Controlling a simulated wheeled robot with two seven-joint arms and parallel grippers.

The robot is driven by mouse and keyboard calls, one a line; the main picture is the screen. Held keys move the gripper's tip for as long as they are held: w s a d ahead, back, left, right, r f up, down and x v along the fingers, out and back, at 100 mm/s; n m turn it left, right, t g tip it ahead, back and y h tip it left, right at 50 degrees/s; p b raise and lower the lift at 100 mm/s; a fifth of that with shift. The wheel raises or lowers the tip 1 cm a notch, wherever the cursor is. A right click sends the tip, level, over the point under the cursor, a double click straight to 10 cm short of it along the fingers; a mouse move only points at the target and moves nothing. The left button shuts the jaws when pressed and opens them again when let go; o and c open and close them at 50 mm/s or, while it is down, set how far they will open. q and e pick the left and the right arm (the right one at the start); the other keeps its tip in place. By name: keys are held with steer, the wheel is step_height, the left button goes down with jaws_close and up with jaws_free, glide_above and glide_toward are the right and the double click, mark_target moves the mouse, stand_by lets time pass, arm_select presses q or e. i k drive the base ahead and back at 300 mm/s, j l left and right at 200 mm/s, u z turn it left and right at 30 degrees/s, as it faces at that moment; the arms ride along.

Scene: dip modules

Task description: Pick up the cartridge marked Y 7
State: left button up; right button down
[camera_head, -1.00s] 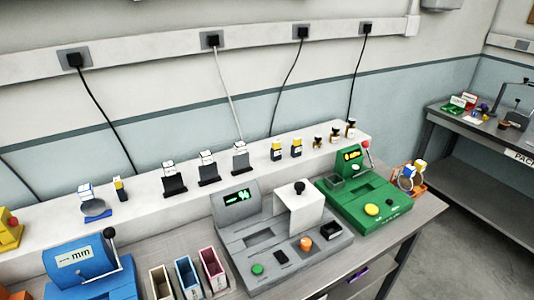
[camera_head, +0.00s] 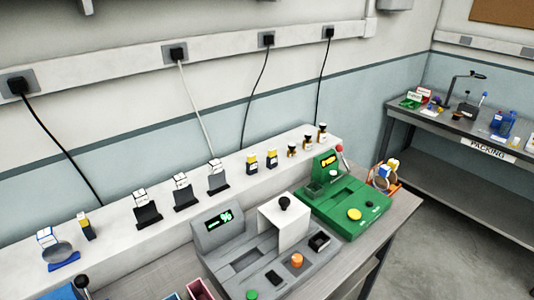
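Small cartridge-like pieces stand along the white ledge behind the bench. Two yellow-and-dark ones (camera_head: 261,161) are right of the middle, and a similar yellow-topped one (camera_head: 86,225) is at the left. Several small brown, white-topped pieces (camera_head: 307,142) stand at the ledge's right end. Markings are too small to read, so I cannot tell which is Y 7. Neither of my grippers is in view.
A grey machine (camera_head: 235,250) with a green display and a green machine (camera_head: 345,205) stand on the bench. Black stands (camera_head: 183,192) holding white pieces line the ledge. An orange rack (camera_head: 384,174) is at the bench's right end. A packing table (camera_head: 470,135) is beyond open floor.

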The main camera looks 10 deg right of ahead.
mark_target(272, 158)
steer(key=i+l, duration=0.1)
steer(key=l, duration=0.4)
steer(key=i+l, duration=0.1)
steer(key=l, duration=0.45)
steer(key=i+l+u, duration=0.1)
steer(key=l, duration=0.4)
steer(key=i+l, duration=0.1)
steer(key=l, duration=0.45)
